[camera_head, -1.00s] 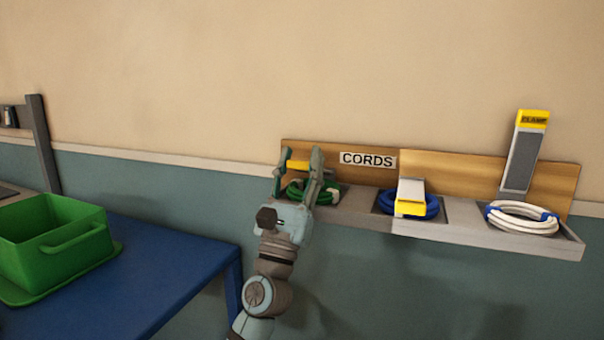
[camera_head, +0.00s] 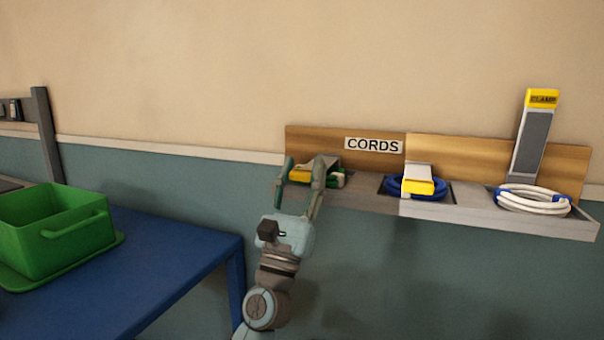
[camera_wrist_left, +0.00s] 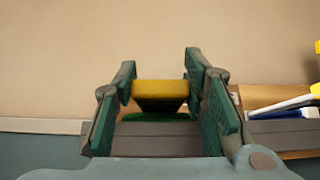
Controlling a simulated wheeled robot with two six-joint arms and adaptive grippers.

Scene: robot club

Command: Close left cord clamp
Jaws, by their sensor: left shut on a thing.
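The left cord clamp has a yellow end (camera_head: 300,175), which also shows in the left wrist view (camera_wrist_left: 160,90). Its arm is folded down low over the green cord (camera_head: 334,181), which is mostly hidden and shows as a green strip in the left wrist view (camera_wrist_left: 158,116). My left gripper (camera_head: 303,173) is shut on the yellow end, one finger on each side; the fingers also show in the left wrist view (camera_wrist_left: 160,92). Whether the clamp is fully down cannot be told. My right gripper is not in view.
The middle clamp (camera_head: 418,182) lies down over a blue cord (camera_head: 396,187). The right clamp (camera_head: 531,140) stands up behind a white cord (camera_head: 533,201). A CORDS sign (camera_head: 374,145) is on the wooden backboard. A blue table (camera_head: 165,250) with a green bin (camera_head: 55,226) stands left.

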